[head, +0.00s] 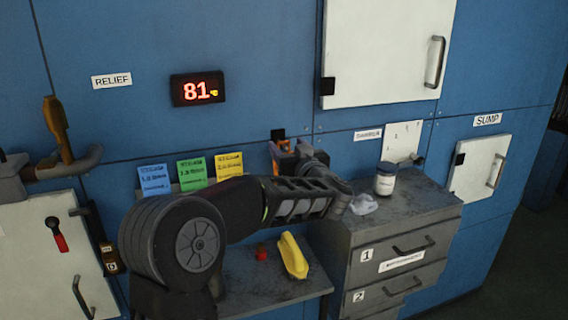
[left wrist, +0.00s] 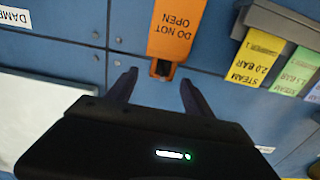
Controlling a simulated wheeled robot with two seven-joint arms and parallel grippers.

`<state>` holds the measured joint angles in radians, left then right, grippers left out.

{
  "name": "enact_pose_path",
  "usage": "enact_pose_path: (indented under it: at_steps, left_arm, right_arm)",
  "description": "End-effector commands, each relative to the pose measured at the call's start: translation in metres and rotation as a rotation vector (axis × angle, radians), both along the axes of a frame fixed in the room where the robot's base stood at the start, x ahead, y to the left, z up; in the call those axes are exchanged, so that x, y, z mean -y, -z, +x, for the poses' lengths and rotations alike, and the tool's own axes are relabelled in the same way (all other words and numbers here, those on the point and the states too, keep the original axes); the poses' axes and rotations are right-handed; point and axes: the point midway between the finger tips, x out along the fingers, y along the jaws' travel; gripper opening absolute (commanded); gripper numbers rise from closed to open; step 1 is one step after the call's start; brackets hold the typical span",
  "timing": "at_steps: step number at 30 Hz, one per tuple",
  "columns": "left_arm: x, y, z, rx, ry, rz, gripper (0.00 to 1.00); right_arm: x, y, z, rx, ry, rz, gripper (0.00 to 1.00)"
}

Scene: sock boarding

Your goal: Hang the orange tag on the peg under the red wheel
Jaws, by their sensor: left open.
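The orange tag (left wrist: 176,30) reads "DO NOT OPEN", upside down in the left wrist view. A dark square (left wrist: 162,69) shows at its hole end; I cannot tell whether it is a peg through the hole. In the head view the tag (head: 274,153) is partly hidden by my left gripper, below a black square on the blue wall. My left gripper (left wrist: 157,82) is open and empty, its fingertips on either side of the tag's hole end, apart from it. It also shows in the head view (head: 292,150). No red wheel is seen. My right gripper is not in view.
Blue, green and yellow cards (head: 229,167) stand left of the tag. A shelf (head: 268,284) below holds a yellow object (head: 292,256) and a small red one (head: 262,253). A grey drawer cabinet (head: 420,210) with a white jar (head: 385,180) stands to the right.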

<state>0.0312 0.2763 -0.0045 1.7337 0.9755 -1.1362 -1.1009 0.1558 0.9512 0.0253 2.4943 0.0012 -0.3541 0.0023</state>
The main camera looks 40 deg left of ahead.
Motion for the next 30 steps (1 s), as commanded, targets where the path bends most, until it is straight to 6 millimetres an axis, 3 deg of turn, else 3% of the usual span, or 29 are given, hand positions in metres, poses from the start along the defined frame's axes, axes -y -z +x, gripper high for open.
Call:
enact_pose_path:
  at_steps: [6,25,30]
  left_arm:
    - [-0.024,-0.001,0.015,-0.001,-0.001,0.0,0.6]
    - [-0.025,0.0,0.016,-0.001,0.0,-0.001,0.6]
    - [-0.025,0.0,0.016,-0.001,0.0,-0.001,0.46]
  right_arm:
    - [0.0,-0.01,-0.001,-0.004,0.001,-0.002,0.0]
    - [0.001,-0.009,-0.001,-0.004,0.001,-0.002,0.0]
    - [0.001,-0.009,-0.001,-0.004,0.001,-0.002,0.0]
